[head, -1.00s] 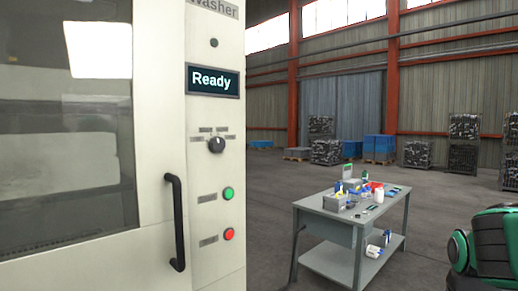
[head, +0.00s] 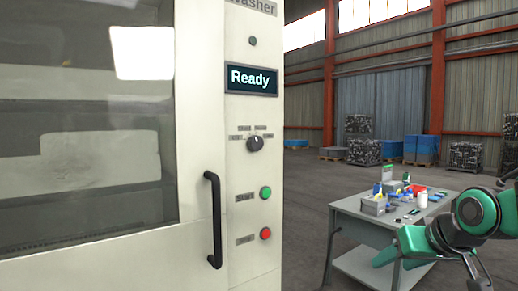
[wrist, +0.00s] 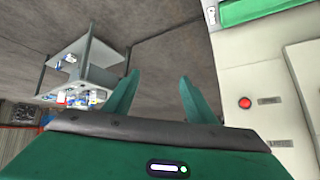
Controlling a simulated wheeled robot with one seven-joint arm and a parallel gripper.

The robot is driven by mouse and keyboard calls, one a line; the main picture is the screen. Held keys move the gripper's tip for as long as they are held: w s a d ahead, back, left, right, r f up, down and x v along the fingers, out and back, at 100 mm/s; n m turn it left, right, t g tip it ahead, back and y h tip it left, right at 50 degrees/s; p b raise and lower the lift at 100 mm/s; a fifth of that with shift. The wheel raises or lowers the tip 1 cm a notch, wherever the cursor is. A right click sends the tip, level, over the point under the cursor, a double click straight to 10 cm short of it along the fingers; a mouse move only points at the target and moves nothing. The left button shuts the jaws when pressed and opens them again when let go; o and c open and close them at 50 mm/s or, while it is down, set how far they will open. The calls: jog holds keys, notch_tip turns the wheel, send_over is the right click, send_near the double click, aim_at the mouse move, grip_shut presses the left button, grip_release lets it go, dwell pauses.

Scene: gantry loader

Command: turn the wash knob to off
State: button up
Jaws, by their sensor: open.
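The wash knob (head: 255,144) is a dark round dial on the cream washer panel (head: 238,205), under the "Ready" display (head: 251,79). Several small labels fan out above it, too small to read. Its light pointer mark appears to lean up and to the right, but it is tiny. My gripper (head: 380,261) is at the right of the head view, apart from the panel and well below and to the right of the knob. In the wrist view my gripper (wrist: 160,80) has its two green fingers spread, with nothing between them. The knob is not seen there.
A black door handle (head: 213,220) stands out left of the green button (head: 265,193) and red button (head: 265,234). The red button also shows in the wrist view (wrist: 245,103). A grey table (head: 345,212) with small items stands behind my gripper. Floor between washer and table is clear.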

jog(key=w+a+r+n+t+y, duration=0.3)
jog(key=w+a+r+t+y, duration=0.15)
jog(key=a+r, duration=0.75)
jog(key=n+t+y, duration=0.2)
jog(key=n+y, duration=0.1)
jog(key=y, duration=0.2)
send_near(258, 144)
jog(key=shift+m+g+h, duration=0.25)
jog(key=shift+m, duration=0.05)
jog(key=x, duration=0.8)
jog(key=shift+a+r, duration=0.15)
jog(key=shift+r, duration=0.15)
